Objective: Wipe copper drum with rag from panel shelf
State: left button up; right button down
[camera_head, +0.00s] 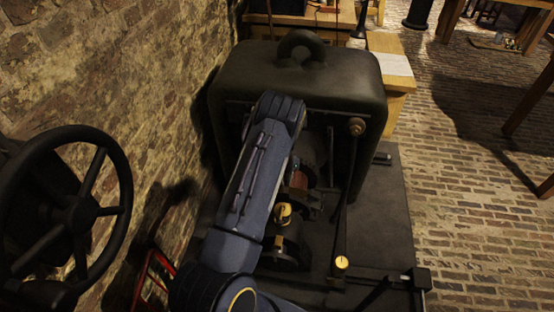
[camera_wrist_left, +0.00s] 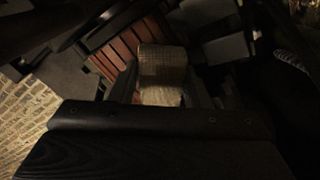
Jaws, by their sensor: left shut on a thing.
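The copper drum (camera_wrist_left: 128,42) shows in the left wrist view as a row of reddish-brown bars. In the head view only a small reddish part (camera_head: 301,176) shows inside the dark machine, beside my arm. My left gripper (camera_wrist_left: 162,84) is shut on a pale, woven rag (camera_wrist_left: 162,58). The rag lies over the right part of the drum's bars in that view and appears to touch them. In the head view my left arm covers most of the gripper and drum. My right gripper is not in view. I cannot make out the panel shelf.
The machine's dark rounded housing (camera_head: 300,75) with a ring on top stands over the drum. A brass-knobbed rod (camera_head: 341,262) rises at the right. A large black handwheel (camera_head: 118,210) is at the left by the brick wall. Open brick floor (camera_head: 470,200) lies right.

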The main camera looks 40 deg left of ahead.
pick_arm(q)
notch_tip(320, 180, up, 2)
jog(key=shift+d+r+p, duration=0.2)
jog(key=shift+r+p, duration=0.45)
jog(key=shift+r, duration=0.2)
jog(key=shift+a+r+p, duration=0.15)
jog(key=shift+r+p, duration=0.2)
jog(key=shift+r, duration=0.3)
jog(key=shift+r+p, duration=0.75)
jog(key=shift+r, duration=0.8)
